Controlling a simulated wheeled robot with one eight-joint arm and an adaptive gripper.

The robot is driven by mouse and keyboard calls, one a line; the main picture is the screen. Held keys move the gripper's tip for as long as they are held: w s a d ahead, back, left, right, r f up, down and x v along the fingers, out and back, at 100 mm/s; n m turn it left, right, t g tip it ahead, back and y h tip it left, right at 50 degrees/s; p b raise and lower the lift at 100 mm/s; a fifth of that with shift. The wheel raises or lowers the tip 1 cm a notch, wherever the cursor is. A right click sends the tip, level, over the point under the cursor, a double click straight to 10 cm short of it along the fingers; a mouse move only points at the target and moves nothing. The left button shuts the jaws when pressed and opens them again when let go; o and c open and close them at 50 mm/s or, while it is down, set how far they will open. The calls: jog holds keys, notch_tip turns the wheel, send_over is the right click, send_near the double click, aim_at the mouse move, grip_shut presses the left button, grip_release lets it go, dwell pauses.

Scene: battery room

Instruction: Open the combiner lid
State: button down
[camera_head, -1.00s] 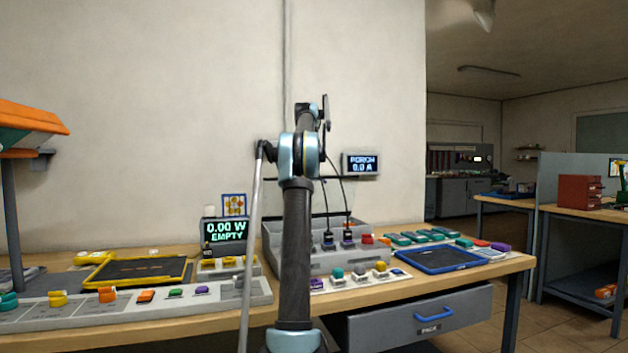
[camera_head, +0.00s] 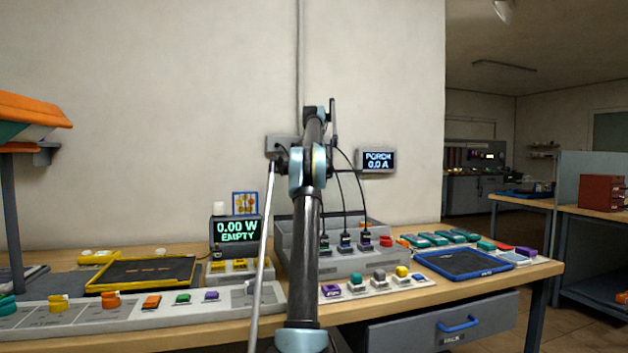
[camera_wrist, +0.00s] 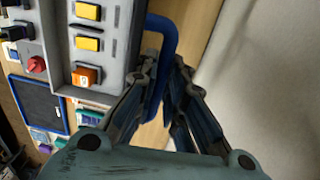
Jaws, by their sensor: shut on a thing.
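The combiner (camera_head: 345,263) is a grey box on the bench, with several black cable plugs and a red knob on its front. In the wrist view its grey casing (camera_wrist: 118,45) shows at upper left, with yellow and orange switches. A blue curved handle (camera_wrist: 164,28) stands at the casing's edge. My gripper (camera_wrist: 158,100) has its fingers on both sides of this handle and is shut on it. In the head view my arm hides the gripper, the handle and part of the box. I cannot make out the lid's angle.
A blue-edged tray (camera_head: 463,264) lies right of the combiner. A meter (camera_head: 236,237) reading 0.00 W EMPTY and a yellow-edged tray (camera_head: 145,271) stand left. A grey switch strip (camera_head: 130,312) lines the front edge. Cables hang from the wall behind.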

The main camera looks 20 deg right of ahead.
jog(key=shift+w+d, duration=0.15)
jog(key=shift+d, duration=0.05)
jog(key=c, duration=1.7)
grip_release()
jog(key=shift+o, duration=0.2)
jog(key=shift+f, duration=0.1)
jog(key=shift+a, duration=0.1)
